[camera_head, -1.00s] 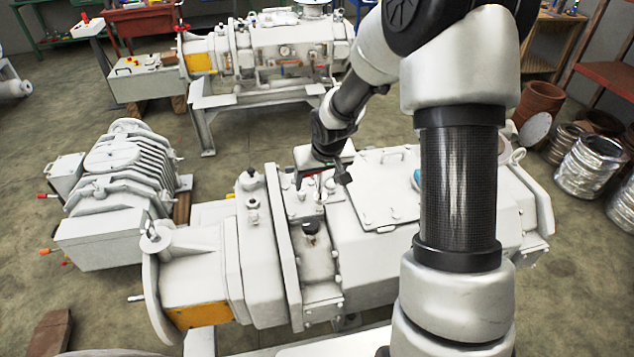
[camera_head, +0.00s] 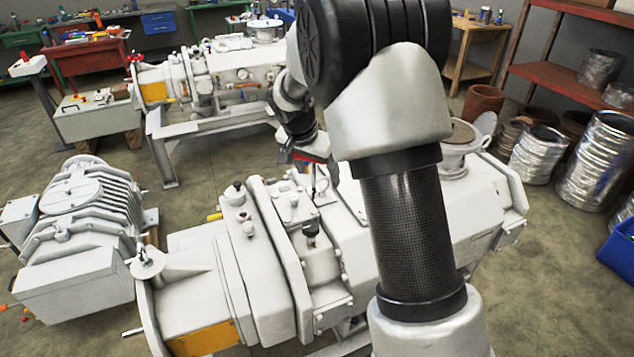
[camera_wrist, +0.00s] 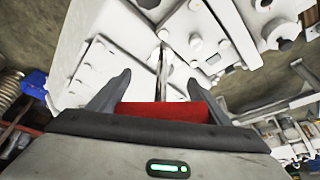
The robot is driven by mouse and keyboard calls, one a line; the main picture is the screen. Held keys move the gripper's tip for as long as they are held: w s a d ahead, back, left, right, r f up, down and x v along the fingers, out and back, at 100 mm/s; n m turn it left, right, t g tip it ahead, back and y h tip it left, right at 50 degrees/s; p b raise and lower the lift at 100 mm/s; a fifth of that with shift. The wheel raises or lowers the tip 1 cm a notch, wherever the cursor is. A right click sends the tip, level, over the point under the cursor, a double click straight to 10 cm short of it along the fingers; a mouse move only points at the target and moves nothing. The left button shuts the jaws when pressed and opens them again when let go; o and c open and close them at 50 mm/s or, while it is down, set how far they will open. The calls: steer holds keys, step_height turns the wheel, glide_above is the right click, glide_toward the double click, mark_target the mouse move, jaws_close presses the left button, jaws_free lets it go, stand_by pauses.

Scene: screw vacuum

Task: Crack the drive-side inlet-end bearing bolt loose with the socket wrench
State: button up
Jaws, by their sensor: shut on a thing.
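My gripper (camera_head: 316,172) is over the top of the near white vacuum pump (camera_head: 275,250), by the flange joint at its middle. In the wrist view its two dark fingers (camera_wrist: 160,80) stand either side of a red piece (camera_wrist: 165,111), which they appear to hold. A thin dark shaft (camera_wrist: 162,62) extends from there towards the pump; I take red piece and shaft for the socket wrench. Small bolt heads (camera_head: 293,201) show on the pump beside the gripper. I cannot tell which is the bearing bolt, or whether the socket sits on it.
A black-capped fitting (camera_head: 311,231) rises from the pump close to the gripper. A ribbed white machine (camera_head: 75,215) stands at left. A second pump (camera_head: 215,75) on a stand is behind. Metal drums (camera_head: 540,155) and a red shelf (camera_head: 560,75) are at right. Open floor lies between.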

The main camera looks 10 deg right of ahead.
mark_target(317, 187)
steer(key=shift+r+m, duration=0.2)
steer(key=shift+m, duration=0.1)
steer(key=shift+f+b, duration=0.2)
steer(key=shift+b, duration=0.25)
steer(key=shift+f+b, duration=2.35)
steer(key=shift+f, duration=0.3)
steer(key=shift+f+b, duration=0.7)
steer(key=shift+b, duration=0.2)
steer(key=shift+r, duration=0.1)
steer(key=shift+a+n+t+y, duration=0.1)
steer(key=shift+n+t+y, duration=0.2)
steer(key=shift+n, duration=1.1)
steer(key=shift+w+r+p, duration=0.1)
steer(key=shift+r+p, duration=1.55)
steer(key=shift+r, duration=0.9)
